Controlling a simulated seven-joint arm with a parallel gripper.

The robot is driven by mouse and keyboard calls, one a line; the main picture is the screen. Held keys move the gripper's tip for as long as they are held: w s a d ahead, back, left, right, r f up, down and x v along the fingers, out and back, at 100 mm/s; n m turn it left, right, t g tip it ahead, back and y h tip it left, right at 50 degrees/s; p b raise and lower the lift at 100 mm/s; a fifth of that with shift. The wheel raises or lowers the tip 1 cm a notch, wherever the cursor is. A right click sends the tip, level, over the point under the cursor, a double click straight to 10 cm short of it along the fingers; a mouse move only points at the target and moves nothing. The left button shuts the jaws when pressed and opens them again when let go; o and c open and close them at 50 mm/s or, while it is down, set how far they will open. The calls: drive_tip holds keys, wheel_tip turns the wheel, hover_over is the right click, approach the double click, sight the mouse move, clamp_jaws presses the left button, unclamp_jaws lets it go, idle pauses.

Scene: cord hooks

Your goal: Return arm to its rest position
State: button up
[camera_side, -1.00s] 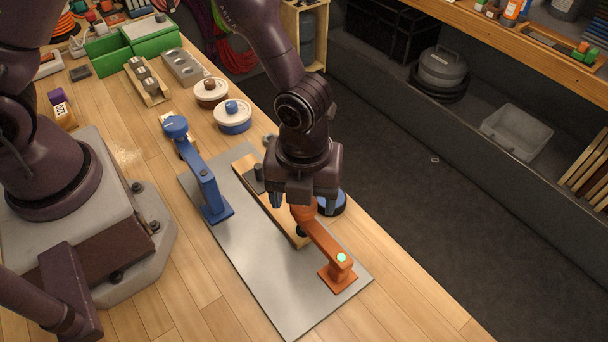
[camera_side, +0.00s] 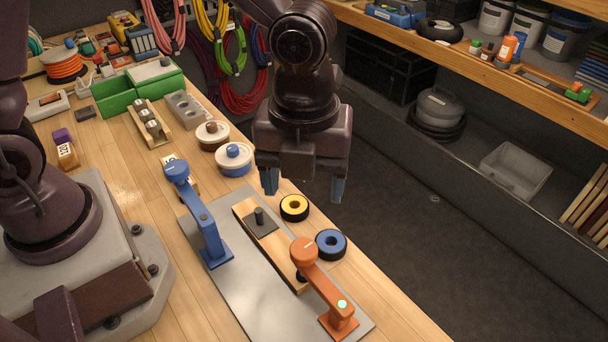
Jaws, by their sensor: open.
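My gripper (camera_side: 303,188) hangs in the air over the far edge of the workbench. Its two blue-grey fingertips are wide apart with nothing between them. Below and left of it, a grey mat (camera_side: 248,300) carries a blue hook arm (camera_side: 208,226), an orange hook arm (camera_side: 322,286) and a wooden strip (camera_side: 275,247) with a dark peg (camera_side: 259,215). A yellow-centred black ring (camera_side: 294,208) and a blue-centred black ring (camera_side: 331,244) lie beside the strip. The gripper is apart from all of them.
A green box (camera_side: 118,98) is farther back. Coloured cords (camera_side: 232,50) hang behind. A wooden shelf (camera_side: 450,55) runs along the right.

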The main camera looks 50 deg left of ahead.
drive_tip(key=s+a+r+n+t, duration=0.2)
drive_tip(key=s+a+r+n, duration=0.2)
drive_tip(key=a+n, duration=0.5)
drive_tip(key=s+a+r+n+t, duration=0.3)
drive_tip(key=s+a+r+n, duration=0.2)
drive_tip(key=n, duration=1.3)
drive_tip(key=a+r, duration=0.3)
drive_tip(key=a, duration=0.2)
drive_tip(key=shift+a+r+t, duration=0.15)
drive_tip(key=shift+a+t, duration=0.05)
drive_tip(key=shift+t, duration=0.1)
